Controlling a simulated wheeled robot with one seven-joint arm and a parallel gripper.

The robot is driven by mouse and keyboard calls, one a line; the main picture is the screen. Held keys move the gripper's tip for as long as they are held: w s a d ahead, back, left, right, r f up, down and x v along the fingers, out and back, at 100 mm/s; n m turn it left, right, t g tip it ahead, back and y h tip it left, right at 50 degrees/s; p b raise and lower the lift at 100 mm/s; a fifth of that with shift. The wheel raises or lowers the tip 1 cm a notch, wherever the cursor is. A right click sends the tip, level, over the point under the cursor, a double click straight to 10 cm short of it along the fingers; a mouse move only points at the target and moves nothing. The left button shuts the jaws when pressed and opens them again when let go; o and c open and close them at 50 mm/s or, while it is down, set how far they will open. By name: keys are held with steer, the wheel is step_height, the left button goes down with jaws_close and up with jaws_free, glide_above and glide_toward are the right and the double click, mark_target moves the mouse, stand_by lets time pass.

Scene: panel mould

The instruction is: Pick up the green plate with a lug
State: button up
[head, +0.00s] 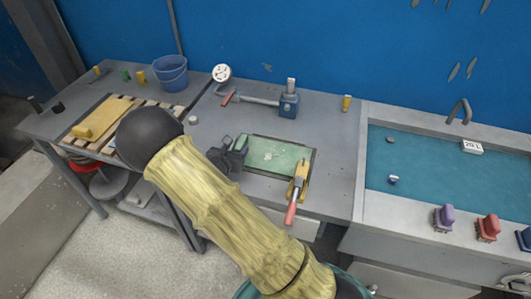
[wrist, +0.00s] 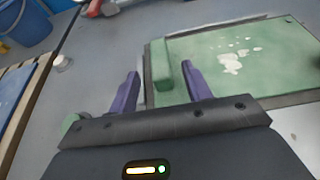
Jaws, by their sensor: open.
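The green plate (head: 285,153) lies flat in a dark frame on the grey bench in the head view. In the wrist view the plate (wrist: 245,65) fills the upper right, with pale patches on its top. Its lug (wrist: 161,65) is a raised green block along the plate's left edge. My gripper (wrist: 160,68) is open, with one purple finger on each side of the lug in the picture. Gaps show between the fingers and the lug; I cannot tell their height over it. In the head view my gripper (head: 228,157) is at the plate's left end.
A yellow clamp (head: 300,180) with a red handle stands at the plate's right end. A blue press-like tool (head: 288,104) stands behind it. A blue bucket (head: 170,74) and a slatted rack (head: 90,140) are left. A water basin (head: 430,165) is right. Bare bench lies behind the plate.

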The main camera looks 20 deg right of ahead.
mark_target(238, 146)
steer(key=shift+w+d, duration=0.1)
steer(key=shift+p+x, duration=0.6)
steer(key=shift+x, duration=2.05)
steer(key=shift+r, duration=0.1)
jaws_close()
